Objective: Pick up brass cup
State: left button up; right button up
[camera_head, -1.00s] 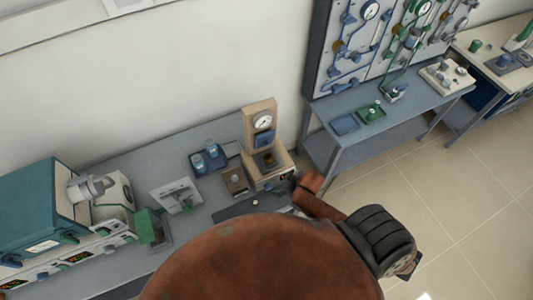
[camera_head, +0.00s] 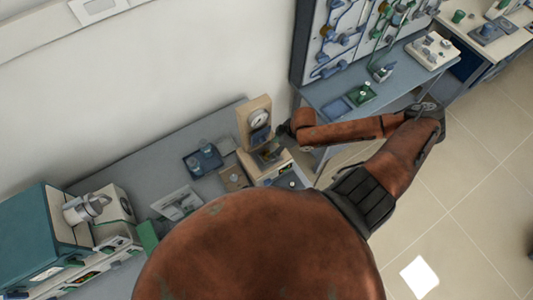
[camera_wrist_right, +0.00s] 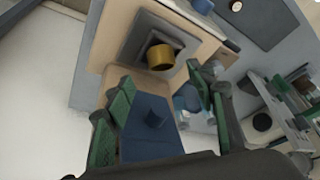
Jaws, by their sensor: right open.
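The brass cup (camera_wrist_right: 162,57) sits on a dark square plate (camera_wrist_right: 135,28) of a beige instrument in the right wrist view. My right gripper (camera_wrist_right: 160,76) is open, and its two green-padded fingers point towards the cup. The cup shows just beyond the fingertips, not clasped. In the head view the right gripper (camera_head: 284,131) is small and dark, close beside the beige instrument with a round dial (camera_head: 258,118). The cup is hard to make out there. My left gripper is not in view.
A blue tray with beakers (camera_head: 203,160) and a small brown box (camera_head: 233,178) stand left of the instrument. A teal furnace (camera_head: 38,235) is at the far left. A second table (camera_head: 328,92) with a panel (camera_head: 320,40) behind it stands to the right.

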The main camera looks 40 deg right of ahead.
aim_at(264, 155)
jog(key=shift+p+x, duration=0.6)
jog(key=shift+x, duration=2.55)
jog(key=shift+a, duration=0.15)
jog(key=shift+c, duration=0.5)
grip_shut()
jog(key=shift+r, duration=0.15)
